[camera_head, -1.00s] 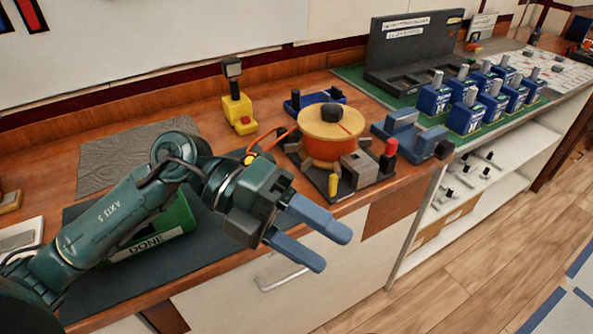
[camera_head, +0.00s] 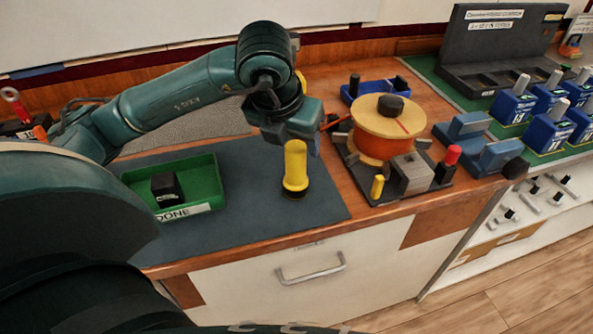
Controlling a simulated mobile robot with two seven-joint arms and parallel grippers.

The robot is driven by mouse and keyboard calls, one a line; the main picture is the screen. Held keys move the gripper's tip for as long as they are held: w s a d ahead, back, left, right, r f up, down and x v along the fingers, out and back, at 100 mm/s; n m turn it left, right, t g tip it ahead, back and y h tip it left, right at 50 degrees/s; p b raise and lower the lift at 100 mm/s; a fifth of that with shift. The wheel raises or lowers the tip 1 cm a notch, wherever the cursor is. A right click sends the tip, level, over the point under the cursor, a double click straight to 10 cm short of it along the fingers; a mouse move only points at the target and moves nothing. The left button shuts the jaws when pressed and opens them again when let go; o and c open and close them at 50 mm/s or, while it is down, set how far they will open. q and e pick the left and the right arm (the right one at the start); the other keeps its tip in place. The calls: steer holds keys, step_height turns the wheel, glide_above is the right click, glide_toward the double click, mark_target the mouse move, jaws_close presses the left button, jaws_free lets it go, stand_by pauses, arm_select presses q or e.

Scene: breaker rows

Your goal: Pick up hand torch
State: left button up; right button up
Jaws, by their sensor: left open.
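A yellow cylinder with a dark lower end, which looks like the hand torch (camera_head: 295,170), stands upright on the dark mat (camera_head: 245,228) near the bench's front edge. My left gripper (camera_head: 304,144) is right at its upper end, pointing down, with its body just above it. A bit of blue finger shows at the torch's right side, partly behind it. The other finger is hidden, so I cannot tell whether either touches the torch. The jaws are open. A green tray (camera_head: 208,168) marked DONE, holding a black block (camera_head: 166,188), is left of the torch. My right gripper is out of view.
Right of the torch is an orange-and-yellow spool (camera_head: 372,148) on a dark base with several small parts. A blue-grey fixture (camera_head: 478,145) and blue breakers (camera_head: 512,104) stand further right. A yellow tool (camera_head: 302,82) is mostly hidden behind my left arm.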

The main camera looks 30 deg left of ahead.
mark_target(296, 169)
arm_select(q)
steer(key=x, duration=0.5)
steer(key=shift+d+f+p, duration=0.1)
steer(key=shift+f+p, duration=0.3)
steer(key=shift+f, duration=0.05)
steer(key=shift+r, duration=0.1)
steer(key=c, duration=1.2)
